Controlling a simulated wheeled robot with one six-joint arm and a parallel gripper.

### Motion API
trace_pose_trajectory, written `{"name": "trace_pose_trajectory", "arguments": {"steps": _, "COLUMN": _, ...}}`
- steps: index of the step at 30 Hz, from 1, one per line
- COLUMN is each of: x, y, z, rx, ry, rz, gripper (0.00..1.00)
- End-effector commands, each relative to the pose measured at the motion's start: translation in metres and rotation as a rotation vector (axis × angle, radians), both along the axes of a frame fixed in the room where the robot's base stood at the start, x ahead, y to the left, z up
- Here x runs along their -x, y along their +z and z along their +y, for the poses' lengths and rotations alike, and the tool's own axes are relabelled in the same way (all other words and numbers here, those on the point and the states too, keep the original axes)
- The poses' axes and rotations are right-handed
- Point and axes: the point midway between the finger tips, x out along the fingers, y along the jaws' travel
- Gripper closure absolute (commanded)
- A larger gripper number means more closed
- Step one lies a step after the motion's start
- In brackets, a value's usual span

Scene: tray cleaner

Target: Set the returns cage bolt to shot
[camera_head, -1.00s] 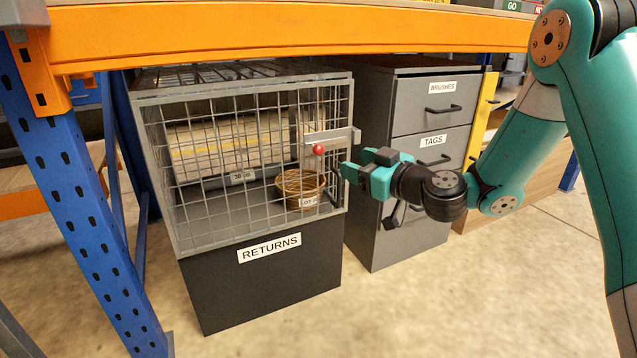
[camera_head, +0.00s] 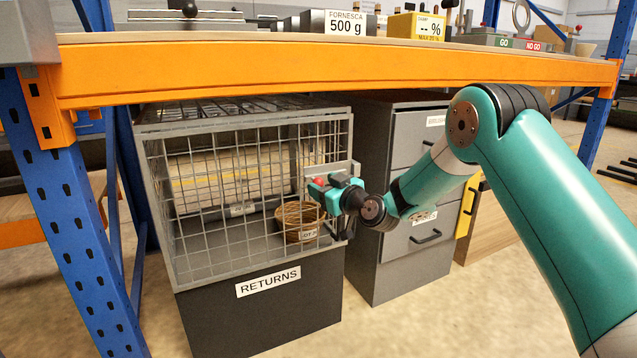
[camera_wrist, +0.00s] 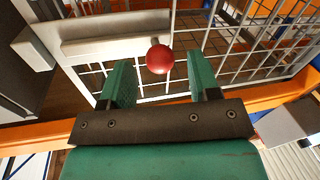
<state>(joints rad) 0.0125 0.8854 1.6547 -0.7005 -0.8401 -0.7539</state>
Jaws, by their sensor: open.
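The returns cage (camera_head: 240,190) is a grey wire cage on a dark base labelled RETURNS (camera_head: 268,282). Its bolt has a red ball knob (camera_head: 319,182) at the right side of the cage front. In the wrist view the red knob (camera_wrist: 160,59) stands just beyond and between my fingertips, beside a pale flat bolt bar (camera_wrist: 115,40). My gripper (camera_head: 325,194) is at the knob, with its teal fingers (camera_wrist: 160,80) apart and nothing clearly held between them. In the head view my gripper partly hides the bolt.
A wicker basket (camera_head: 300,222) and a beige slab-like item (camera_head: 225,178) are inside the cage. A grey drawer cabinet (camera_head: 385,262) stands to the right. An orange beam (camera_head: 300,68) crosses above, and a blue post (camera_head: 85,240) stands at left. The floor in front is clear.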

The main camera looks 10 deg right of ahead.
Motion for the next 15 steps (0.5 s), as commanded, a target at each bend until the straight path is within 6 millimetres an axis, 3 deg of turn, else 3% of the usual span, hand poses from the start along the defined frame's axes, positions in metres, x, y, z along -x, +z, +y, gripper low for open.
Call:
{"name": "trace_pose_trajectory", "arguments": {"steps": 6, "x": -0.02, "y": -0.001, "z": 0.01, "rx": 0.0, "ry": 0.002, "rz": 0.0, "gripper": 0.44}}
{"name": "trace_pose_trajectory", "arguments": {"steps": 15, "x": -0.024, "y": 0.0, "z": 0.011, "rx": -0.001, "ry": 0.0, "rz": 0.0, "gripper": 0.44}}
